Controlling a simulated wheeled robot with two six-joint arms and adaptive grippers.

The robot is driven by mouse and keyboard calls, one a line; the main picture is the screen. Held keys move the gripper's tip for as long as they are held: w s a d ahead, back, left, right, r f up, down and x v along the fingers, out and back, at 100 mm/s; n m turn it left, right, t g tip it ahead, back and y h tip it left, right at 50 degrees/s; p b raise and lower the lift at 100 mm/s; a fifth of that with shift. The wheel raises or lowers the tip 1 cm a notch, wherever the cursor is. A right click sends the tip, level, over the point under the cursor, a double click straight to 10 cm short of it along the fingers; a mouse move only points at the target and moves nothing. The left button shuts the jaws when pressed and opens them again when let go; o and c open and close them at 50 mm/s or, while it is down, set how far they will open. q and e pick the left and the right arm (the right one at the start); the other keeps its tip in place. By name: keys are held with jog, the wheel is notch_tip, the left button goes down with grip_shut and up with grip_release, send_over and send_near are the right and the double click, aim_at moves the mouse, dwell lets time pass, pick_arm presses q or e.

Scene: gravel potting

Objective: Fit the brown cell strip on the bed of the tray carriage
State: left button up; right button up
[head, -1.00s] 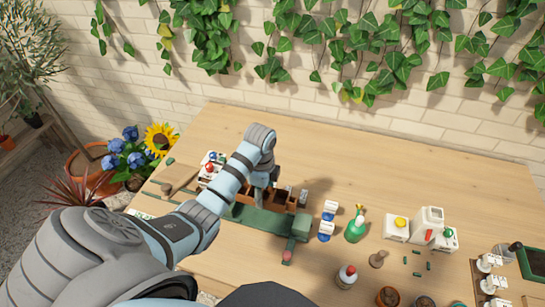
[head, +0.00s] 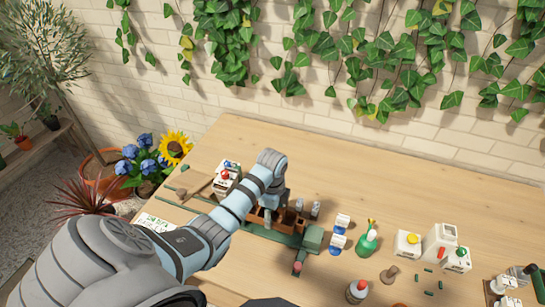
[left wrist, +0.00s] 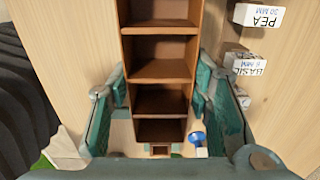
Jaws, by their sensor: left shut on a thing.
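The brown cell strip (head: 287,227) is a long open-topped row of square cells. In the left wrist view the strip (left wrist: 160,72) runs from the top edge down between my fingers. My left gripper (left wrist: 158,105) is shut on the strip, with a teal finger along each side. In the head view my left gripper (head: 271,203) points down at the strip. The green tray carriage (head: 313,238) lies along the near side of the strip, its block end at the right. I cannot tell whether the strip touches the bed, which my arm partly hides. My right gripper is out of view.
A green spray bottle (head: 367,244) and white containers (head: 408,243) stand further right. A white box with a red knob (head: 226,176) stands behind my arm. The back of the table is clear.

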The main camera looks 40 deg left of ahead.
pick_arm(q)
jog(key=shift+w+f, duration=0.1)
jog(key=shift+w, duration=0.05)
jog(key=shift+w+f, duration=0.1)
jog(key=shift+s+p, duration=0.2)
jog(key=shift+p, duration=0.25)
dwell(0.5)
jog(key=shift+f+b, duration=0.7)
jog(key=shift+f, duration=0.3)
jog(key=shift+f+b, duration=0.5)
jog(key=shift+f, duration=0.4)
